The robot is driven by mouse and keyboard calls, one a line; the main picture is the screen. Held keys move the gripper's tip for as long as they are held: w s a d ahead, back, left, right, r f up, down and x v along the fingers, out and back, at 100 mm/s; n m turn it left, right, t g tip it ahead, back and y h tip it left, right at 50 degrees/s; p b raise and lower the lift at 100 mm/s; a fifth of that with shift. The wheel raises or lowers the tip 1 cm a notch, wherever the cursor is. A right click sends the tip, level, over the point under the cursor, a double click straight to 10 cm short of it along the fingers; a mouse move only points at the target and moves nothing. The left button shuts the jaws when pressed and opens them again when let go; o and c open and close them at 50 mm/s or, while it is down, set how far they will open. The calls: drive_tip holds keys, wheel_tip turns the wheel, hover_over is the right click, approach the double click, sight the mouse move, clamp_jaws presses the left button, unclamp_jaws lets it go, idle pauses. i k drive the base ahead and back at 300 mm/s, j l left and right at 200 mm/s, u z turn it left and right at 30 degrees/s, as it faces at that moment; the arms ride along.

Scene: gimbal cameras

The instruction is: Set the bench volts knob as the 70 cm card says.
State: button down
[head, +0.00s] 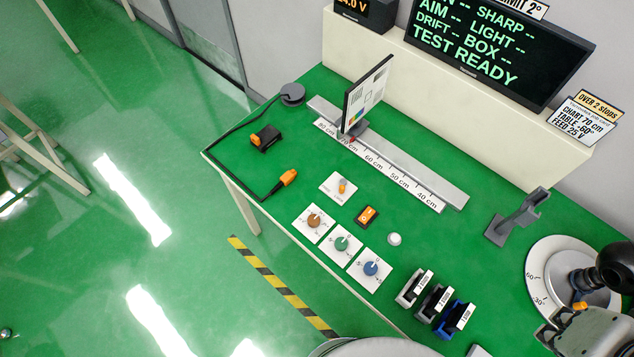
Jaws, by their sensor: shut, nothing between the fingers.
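The card (582,122) at the right end of the back wall reads "CHART 70 cm", "TABLE -60°" and "FEED 25 V". A dark meter (366,12) at the top is cut off by the frame edge; its visible digits end in "4.0 V". A small knob with an orange pointer (342,187) sits on a white plate on the green bench; its lettering is too small to read. In front of it are a brown knob (314,221), a green knob (341,243) and a blue knob (371,268), each on a white plate. My gripper's fingers are not in view.
A chart board (367,93) stands on a rail (420,179) near the 70 cm mark. An orange switch (367,216), a white button (394,239), several clip-like holders (437,300), a grey stand (515,217) and a turntable (548,262) are on the bench. A cable lies at left.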

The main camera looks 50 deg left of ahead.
sight(314, 220)
drive_tip(key=u, duration=0.45)
drive_tip(key=k+j+u, duration=0.1)
drive_tip(key=u, duration=0.3)
drive_tip(key=j+u, duration=0.15)
drive_tip(key=u, duration=0.3)
drive_tip(key=k+j+u, duration=0.1)
drive_tip(key=u, duration=0.3)
